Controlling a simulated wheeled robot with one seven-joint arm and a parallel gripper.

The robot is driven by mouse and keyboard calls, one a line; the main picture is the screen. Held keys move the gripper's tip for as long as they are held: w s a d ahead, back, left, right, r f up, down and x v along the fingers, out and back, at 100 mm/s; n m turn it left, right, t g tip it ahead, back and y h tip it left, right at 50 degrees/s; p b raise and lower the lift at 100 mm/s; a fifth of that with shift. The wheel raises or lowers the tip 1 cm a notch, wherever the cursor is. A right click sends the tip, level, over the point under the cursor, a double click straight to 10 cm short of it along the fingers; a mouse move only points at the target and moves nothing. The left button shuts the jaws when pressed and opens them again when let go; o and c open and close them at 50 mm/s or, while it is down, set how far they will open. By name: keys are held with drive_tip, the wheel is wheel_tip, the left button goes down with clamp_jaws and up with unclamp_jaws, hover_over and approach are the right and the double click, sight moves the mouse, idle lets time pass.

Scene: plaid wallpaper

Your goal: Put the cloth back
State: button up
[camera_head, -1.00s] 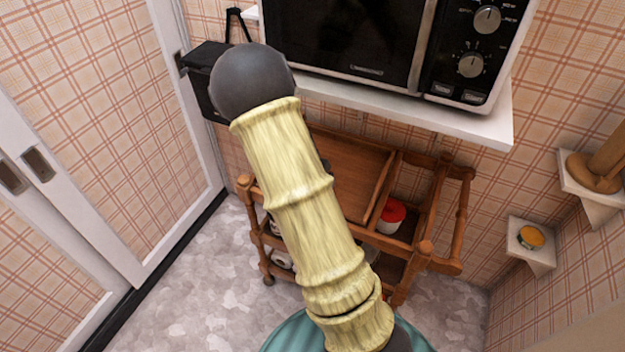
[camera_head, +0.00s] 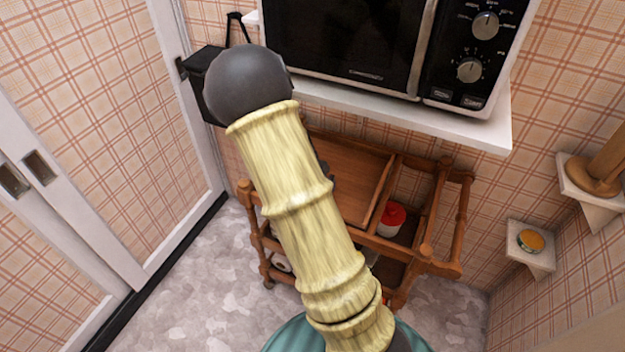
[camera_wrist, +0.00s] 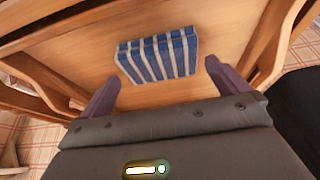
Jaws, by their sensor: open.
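The folded cloth (camera_wrist: 158,55), striped blue and white, lies on a bare wooden surface in the wrist view. This looks like the top of the wooden trolley (camera_head: 358,196). My gripper (camera_wrist: 161,70) is open, with one dark finger at each side of the cloth's near edge. The fingers are empty, and I cannot tell how far above the wood they are. In the head view my arm hides the cloth and the gripper.
A microwave (camera_head: 345,40) stands on a white shelf (camera_head: 420,117) above the trolley. A red-lidded container (camera_head: 391,218) sits in the trolley's right compartment. Small wall shelves (camera_head: 531,262) are at the right, white doors (camera_head: 150,250) at the left. Grey floor shows around the trolley.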

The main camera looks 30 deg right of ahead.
drive_tip(key=p+v, duration=0.2)
drive_tip(key=v, duration=0.8)
drive_tip(key=shift+p, duration=0.4)
drive_tip(key=s+a+r+n+y, duration=0.1)
drive_tip(key=s+a+n+y, duration=0.1)
drive_tip(key=s+a+n, duration=0.3)
drive_tip(key=s+a+r+n+y, duration=0.1)
drive_tip(key=s+a+n, duration=0.4)
drive_tip(key=s, duration=0.5)
drive_tip(key=shift+s+a+r+n+y, duration=0.3)
drive_tip(key=shift+a+r+y, duration=0.15)
drive_tip(key=shift+r, duration=0.35)
